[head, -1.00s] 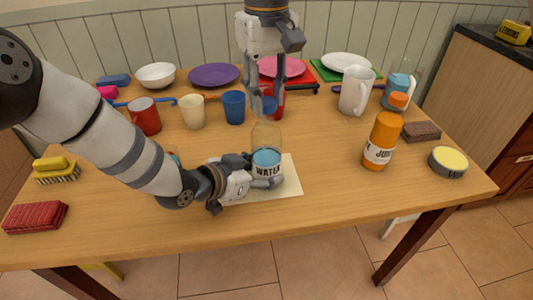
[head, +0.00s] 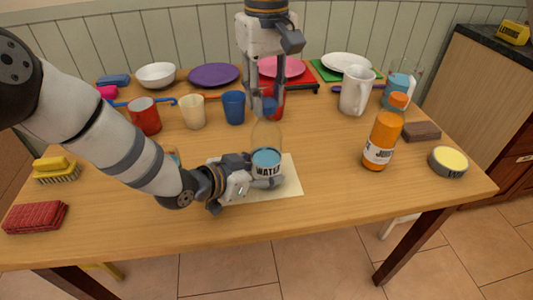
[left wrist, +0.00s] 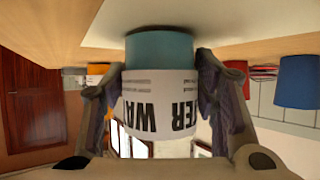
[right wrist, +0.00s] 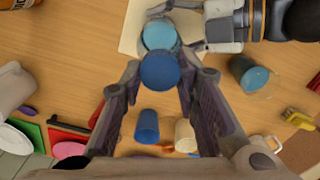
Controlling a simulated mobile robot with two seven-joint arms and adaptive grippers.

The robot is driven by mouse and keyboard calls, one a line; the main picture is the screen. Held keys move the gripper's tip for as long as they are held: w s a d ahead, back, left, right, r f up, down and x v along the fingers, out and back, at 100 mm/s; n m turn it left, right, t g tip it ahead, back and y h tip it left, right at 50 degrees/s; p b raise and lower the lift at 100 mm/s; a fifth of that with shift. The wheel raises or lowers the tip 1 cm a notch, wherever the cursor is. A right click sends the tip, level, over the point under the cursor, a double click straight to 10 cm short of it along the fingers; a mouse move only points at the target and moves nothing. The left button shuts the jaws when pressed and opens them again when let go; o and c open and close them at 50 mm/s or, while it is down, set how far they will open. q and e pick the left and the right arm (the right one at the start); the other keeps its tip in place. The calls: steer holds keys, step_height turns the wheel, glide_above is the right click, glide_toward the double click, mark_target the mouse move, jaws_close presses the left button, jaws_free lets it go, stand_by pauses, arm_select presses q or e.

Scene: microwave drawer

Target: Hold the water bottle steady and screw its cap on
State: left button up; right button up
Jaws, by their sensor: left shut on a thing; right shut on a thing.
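The water bottle (head: 266,136), clear with blue water and a white WATER label, stands upright on a cream mat (head: 290,186). My left gripper (head: 266,178) is shut around its lower body. The left wrist view shows the label (left wrist: 160,100) between both fingers. My right gripper (head: 265,100) points down from above and is shut on the blue cap (head: 270,104) at the bottle's mouth. In the right wrist view the cap (right wrist: 160,70) sits between the fingertips, over the bottle. The cap hides the mouth there, so I cannot tell how far it is threaded.
Behind the bottle stand a blue cup (head: 233,107), a cream cup (head: 192,111) and a red mug (head: 145,116). An orange juice bottle (head: 383,138) and a white pitcher (head: 356,90) stand to the right.

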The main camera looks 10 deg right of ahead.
steer(key=shift+f, duration=0.6)
stand_by(1.6)
arm_select(q)
steer(key=shift+c, duration=0.5)
steer(key=c, duration=0.5)
steer(key=shift+c, duration=1.1)
arm_select(e)
steer(key=o, duration=0.8)
steer(key=shift+c, duration=0.2)
steer(key=shift+c, duration=0.4)
